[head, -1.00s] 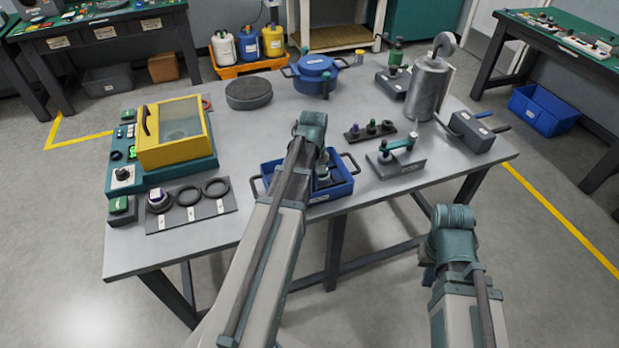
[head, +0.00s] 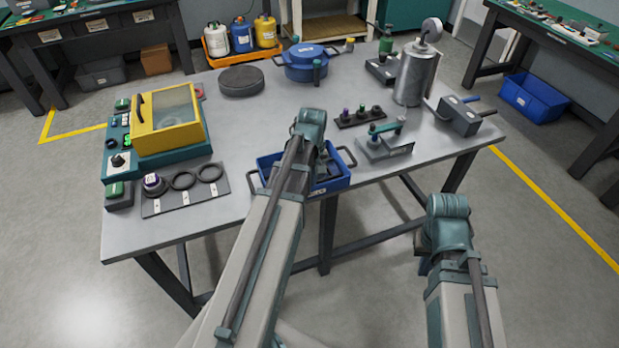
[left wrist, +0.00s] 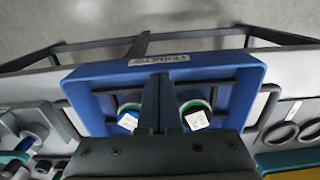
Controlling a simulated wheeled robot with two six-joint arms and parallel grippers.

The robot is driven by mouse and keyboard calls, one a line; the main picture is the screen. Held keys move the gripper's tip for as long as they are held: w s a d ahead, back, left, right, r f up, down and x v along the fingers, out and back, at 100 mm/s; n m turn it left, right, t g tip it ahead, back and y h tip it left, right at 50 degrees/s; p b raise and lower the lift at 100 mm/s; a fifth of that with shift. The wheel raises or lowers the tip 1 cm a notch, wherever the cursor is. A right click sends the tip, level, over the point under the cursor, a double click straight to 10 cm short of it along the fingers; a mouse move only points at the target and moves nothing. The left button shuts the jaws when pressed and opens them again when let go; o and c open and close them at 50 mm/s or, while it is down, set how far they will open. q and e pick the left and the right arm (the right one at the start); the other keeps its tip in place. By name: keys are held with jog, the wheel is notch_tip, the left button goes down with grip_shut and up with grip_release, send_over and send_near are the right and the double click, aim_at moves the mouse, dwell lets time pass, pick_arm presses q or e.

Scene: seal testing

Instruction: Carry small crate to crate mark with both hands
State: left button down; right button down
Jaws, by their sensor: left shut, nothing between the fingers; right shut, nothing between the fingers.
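The small crate (head: 318,194) is a shallow blue open box at the near edge of the bench, with a dark handle at each end. My left gripper (left wrist: 158,105) is shut and empty over the crate in the left wrist view. Two items with green rings and pale labelled tops, a left one (left wrist: 128,119) and a right one (left wrist: 196,117), lie in the crate on either side of the fingers. In the head view my left arm hides part of the crate. My right gripper (head: 424,264) is shut, off the bench's near edge, mostly hidden by its wrist. I cannot make out a crate mark.
A yellow-lidded machine (head: 165,120) and a plate with black rings (head: 185,190) stand left of the crate. A clamp fixture (head: 385,146) and a small rack (head: 360,117) stand right of it. A blue pot (head: 312,65) is at the back. Bare bench lies behind the crate.

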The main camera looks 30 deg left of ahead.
pick_arm(q)
jog(key=s+d, duration=0.4)
jog(key=shift+d, duration=0.4)
pick_arm(e)
jog(key=shift+w+a, duration=0.1)
pick_arm(q)
jog(key=shift+f, duration=0.1)
